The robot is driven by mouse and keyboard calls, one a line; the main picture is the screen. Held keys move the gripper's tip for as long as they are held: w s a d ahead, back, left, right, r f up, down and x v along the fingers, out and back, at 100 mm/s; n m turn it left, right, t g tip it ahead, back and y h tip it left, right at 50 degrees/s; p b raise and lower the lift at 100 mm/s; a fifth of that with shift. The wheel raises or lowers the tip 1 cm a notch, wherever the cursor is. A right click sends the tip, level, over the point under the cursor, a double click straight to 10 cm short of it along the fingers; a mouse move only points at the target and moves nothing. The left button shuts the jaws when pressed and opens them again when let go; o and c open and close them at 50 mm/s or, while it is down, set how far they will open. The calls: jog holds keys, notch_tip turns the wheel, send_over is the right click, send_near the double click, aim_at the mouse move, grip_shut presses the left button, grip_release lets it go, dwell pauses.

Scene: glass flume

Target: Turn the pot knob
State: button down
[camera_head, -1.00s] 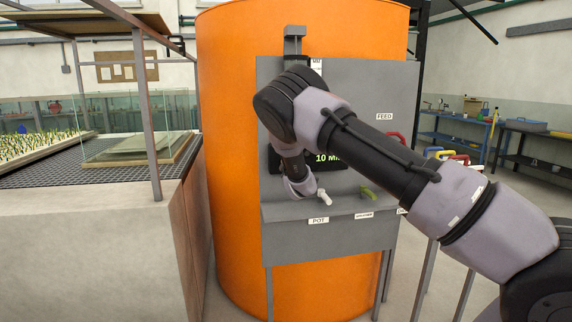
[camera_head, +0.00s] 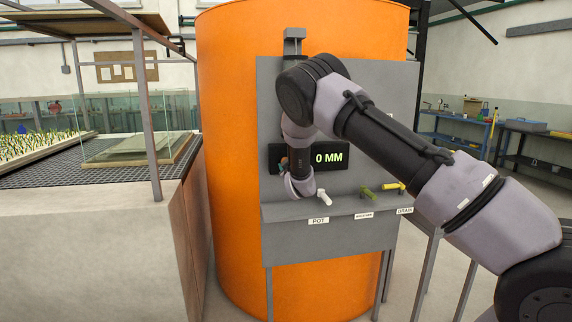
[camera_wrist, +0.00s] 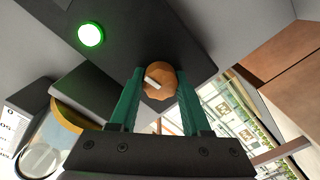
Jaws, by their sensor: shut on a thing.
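In the wrist view, the round orange-brown knob (camera_wrist: 165,72) with a pale pointer line sits on a dark panel (camera_wrist: 190,45). The two green fingers of my gripper (camera_wrist: 160,84) are on either side of it, shut on it. In the head view, my arm covers most of the gripper, and the knob cannot be made out there. A lit display (camera_head: 329,157) beside my wrist shows "0 MM" in green; its left part is hidden by my arm. A "POT" label (camera_head: 319,221) is on the ledge below, under a white lever (camera_head: 324,197).
A green lamp (camera_wrist: 91,34) glows near the knob. The grey panel (camera_head: 268,100) is on a big orange tank (camera_head: 230,150). Olive (camera_head: 368,192) and yellow (camera_head: 394,186) levers stand along the ledge (camera_head: 290,245). A concrete flume bench (camera_head: 90,240) stands at the left.

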jog(key=shift+c, duration=1.9)
grip_release()
jog(key=v, duration=1)
jog(key=shift+s, duration=0.4)
jog(key=shift+d, duration=0.1)
